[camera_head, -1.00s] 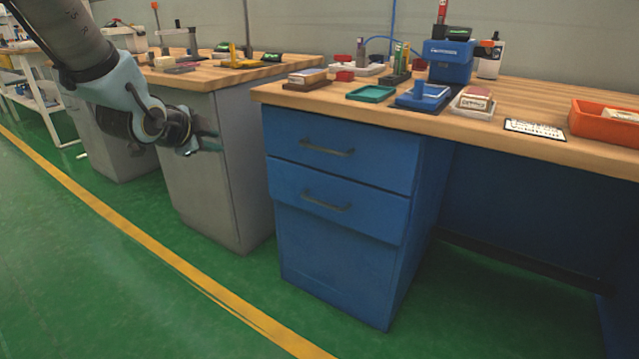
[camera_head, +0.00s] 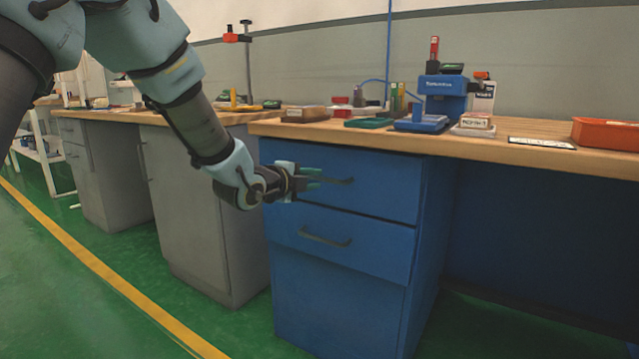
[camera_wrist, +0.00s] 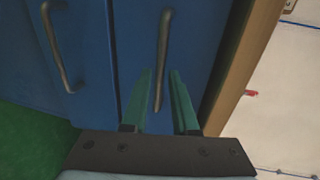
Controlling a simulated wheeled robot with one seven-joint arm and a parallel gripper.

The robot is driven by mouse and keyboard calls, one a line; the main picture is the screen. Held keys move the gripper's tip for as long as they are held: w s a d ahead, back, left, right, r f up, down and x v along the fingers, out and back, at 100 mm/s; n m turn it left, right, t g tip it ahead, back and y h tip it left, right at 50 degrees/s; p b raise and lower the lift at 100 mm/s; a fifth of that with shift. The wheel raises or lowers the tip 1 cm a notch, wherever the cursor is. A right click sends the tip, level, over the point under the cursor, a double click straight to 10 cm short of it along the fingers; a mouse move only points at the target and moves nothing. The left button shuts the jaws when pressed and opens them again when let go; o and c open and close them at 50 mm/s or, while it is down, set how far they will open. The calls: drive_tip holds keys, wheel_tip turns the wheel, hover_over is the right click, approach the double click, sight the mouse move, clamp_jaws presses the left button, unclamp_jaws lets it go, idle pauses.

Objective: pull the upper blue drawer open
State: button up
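The upper blue drawer (camera_head: 385,183) is the top front of the blue cabinet, just under the wooden worktop, and looks shut. Its bar handle (camera_head: 335,180) is dark; in the wrist view the handle (camera_wrist: 164,45) runs up from between my fingers. My gripper (camera_head: 316,179) is in front of the drawer at handle height; it also shows in the wrist view (camera_wrist: 164,88). Its two green fingers are apart, one on each side of the handle's near end. I cannot tell whether they touch it. The lower drawer (camera_head: 375,248) with its own handle (camera_head: 325,239) is below.
The wooden worktop (camera_head: 545,128) overhangs the drawers. It carries a blue device (camera_head: 443,92), an orange tray (camera_head: 606,133) and several small items. Grey cabinets (camera_head: 190,215) stand to the left. The green floor (camera_head: 70,310) in front is clear.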

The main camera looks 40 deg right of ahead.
sight(318, 179)
drive_tip(key=shift+x, duration=1.55)
clamp_jaws()
